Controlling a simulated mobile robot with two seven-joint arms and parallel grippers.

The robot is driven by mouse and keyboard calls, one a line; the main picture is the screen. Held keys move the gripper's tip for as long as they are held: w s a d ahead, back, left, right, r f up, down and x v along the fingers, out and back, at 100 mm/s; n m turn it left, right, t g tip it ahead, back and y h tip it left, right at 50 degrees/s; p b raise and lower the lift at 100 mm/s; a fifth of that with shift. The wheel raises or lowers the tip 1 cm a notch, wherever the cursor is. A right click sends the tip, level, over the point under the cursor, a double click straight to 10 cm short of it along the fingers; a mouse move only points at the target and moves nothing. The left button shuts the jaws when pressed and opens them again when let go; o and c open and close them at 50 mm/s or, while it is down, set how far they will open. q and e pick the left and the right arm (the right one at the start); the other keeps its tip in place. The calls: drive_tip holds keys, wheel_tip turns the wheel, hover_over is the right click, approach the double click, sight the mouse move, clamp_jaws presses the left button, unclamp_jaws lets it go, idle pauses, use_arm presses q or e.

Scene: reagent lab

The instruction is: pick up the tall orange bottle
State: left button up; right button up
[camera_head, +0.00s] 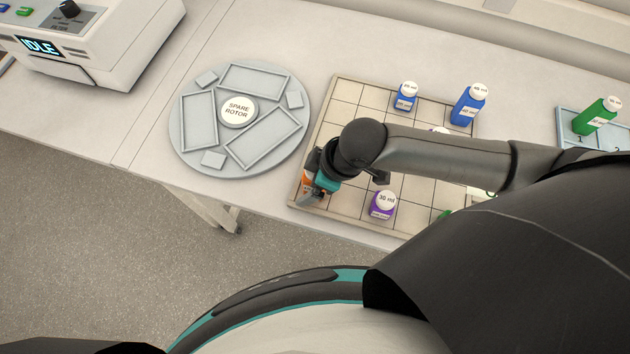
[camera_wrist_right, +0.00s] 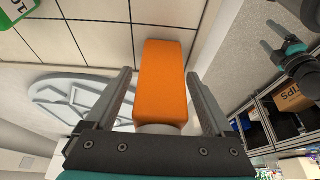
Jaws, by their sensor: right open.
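The tall orange bottle (camera_wrist_right: 165,80) lies between the two fingers of my right gripper (camera_wrist_right: 158,74) in the right wrist view. The fingers are apart, with a clear gap at the left finger and a narrower one at the right. In the head view, my right gripper (camera_head: 315,192) is at the front left corner of the gridded board (camera_head: 340,95), and only a sliver of the orange bottle (camera_head: 306,181) shows beside it.
A purple bottle (camera_head: 382,205) stands on the board right of my gripper. Blue bottles (camera_head: 405,98) (camera_head: 467,108) stand at the back. A green bottle (camera_head: 593,118) is on a rack at far right. A round spare rotor (camera_head: 183,140) lies left of the board.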

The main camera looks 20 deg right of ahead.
drive_tip(key=shift+a+f, duration=0.1)
drive_tip(key=shift+f, duration=0.05)
clamp_jaws()
idle(0.7)
